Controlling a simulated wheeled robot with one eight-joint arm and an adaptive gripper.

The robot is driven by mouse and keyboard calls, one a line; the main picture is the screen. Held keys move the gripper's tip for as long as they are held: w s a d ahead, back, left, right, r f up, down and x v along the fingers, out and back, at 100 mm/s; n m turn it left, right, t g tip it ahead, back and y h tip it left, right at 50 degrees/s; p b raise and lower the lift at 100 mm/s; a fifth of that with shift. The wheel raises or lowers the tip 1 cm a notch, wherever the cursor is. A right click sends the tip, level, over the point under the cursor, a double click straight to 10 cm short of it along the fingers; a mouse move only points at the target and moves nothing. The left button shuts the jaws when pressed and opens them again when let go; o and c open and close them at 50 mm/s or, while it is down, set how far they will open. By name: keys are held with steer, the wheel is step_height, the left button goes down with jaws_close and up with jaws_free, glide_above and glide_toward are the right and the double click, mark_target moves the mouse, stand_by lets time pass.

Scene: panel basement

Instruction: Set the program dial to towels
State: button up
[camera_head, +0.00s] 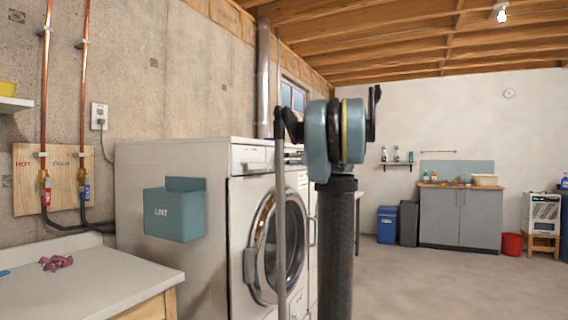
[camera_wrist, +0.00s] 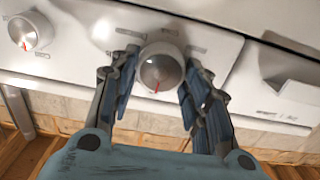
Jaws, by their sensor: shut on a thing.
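In the wrist view a round silver dial (camera_wrist: 162,72) with a red pointer mark sits on a white control panel (camera_wrist: 222,42). The mark is toward the lower edge of the picture. Short labels surround the dial, too blurred to read. My gripper (camera_wrist: 160,63) has one finger on each side of the dial and is shut on it. A second dial (camera_wrist: 30,33) with a red mark is at the upper left; I cannot tell from the labels which is the program dial. In the head view the white washing machine (camera_head: 213,265) stands left of my arm, which hides part of its front.
A teal lint bin (camera_head: 174,212) hangs on the washer's side. A white counter (camera_head: 85,285) with a pink cloth (camera_head: 56,262) is at the lower left. The floor (camera_head: 440,285) at the right is open, with a grey cabinet (camera_head: 460,218) at the far wall.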

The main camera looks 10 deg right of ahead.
steer(key=shift+w+d, duration=0.1)
steer(key=shift+w+d+f+m, duration=0.1)
steer(key=shift+m, duration=2.85)
steer(key=shift+w+d+f+m, duration=0.1)
steer(key=shift+f+m, duration=0.05)
steer(key=shift+m, duration=2.75)
steer(key=shift+f+m, duration=0.1)
steer(key=shift+m, duration=2.85)
steer(key=o, duration=1)
steer(key=v, duration=1.2)
